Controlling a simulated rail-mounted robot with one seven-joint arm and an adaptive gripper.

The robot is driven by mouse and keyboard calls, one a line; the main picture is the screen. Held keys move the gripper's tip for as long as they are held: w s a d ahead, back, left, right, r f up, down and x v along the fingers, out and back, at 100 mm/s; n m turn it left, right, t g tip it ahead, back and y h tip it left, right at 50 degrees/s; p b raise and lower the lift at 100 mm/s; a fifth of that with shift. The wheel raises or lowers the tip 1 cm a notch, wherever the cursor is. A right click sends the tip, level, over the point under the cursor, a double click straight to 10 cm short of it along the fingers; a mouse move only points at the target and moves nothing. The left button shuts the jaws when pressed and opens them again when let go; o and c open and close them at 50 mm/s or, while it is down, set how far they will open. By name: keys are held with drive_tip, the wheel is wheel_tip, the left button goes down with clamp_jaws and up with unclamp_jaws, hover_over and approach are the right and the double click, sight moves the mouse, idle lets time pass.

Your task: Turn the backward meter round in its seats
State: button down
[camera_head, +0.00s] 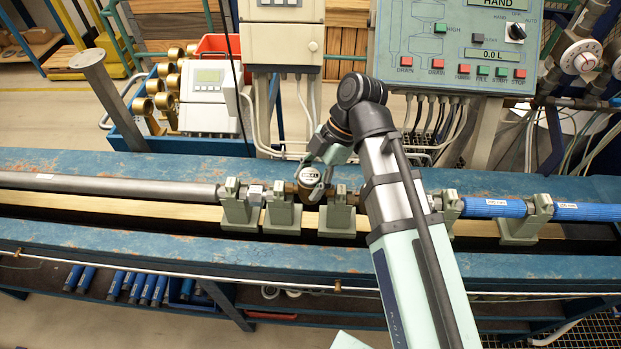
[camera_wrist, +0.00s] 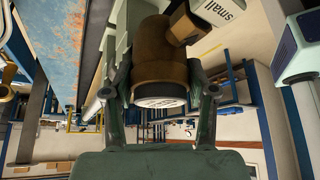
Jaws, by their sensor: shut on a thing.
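The meter (camera_head: 310,179), a brown body with a round white-and-black dial, is at the middle of the bench line, at the two middle grey-green seats (camera_head: 283,216) (camera_head: 337,220). My gripper (camera_head: 327,158) is just above and behind it, partly hidden by my wrist. In the wrist view the brown meter body (camera_wrist: 160,62) fills the space between the two fingers of my gripper (camera_wrist: 155,80), which are shut on it from both sides. Its dial rim shows pale, edge-on, towards my palm. I cannot tell whether the meter rests in the seats or is slightly raised.
A grey pipe (camera_head: 110,184) runs in from the left; blue pipes (camera_head: 492,208) lie on the right. The blue bench rail (camera_head: 150,250) runs in front. A control panel (camera_head: 455,50) and a white-grey box (camera_head: 283,45) stand behind.

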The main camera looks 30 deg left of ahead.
drive_tip(key=shift+f, duration=0.1)
drive_tip(key=shift+f+b, duration=0.8)
drive_tip(key=shift+f, duration=0.45)
drive_tip(key=shift+f, duration=0.35)
idle(0.4)
drive_tip(key=shift+c, duration=1.3)
unclamp_jaws()
drive_tip(key=shift+r, duration=0.1)
drive_tip(key=shift+r+p, duration=2.65)
drive_tip(key=shift+r, duration=1.8)
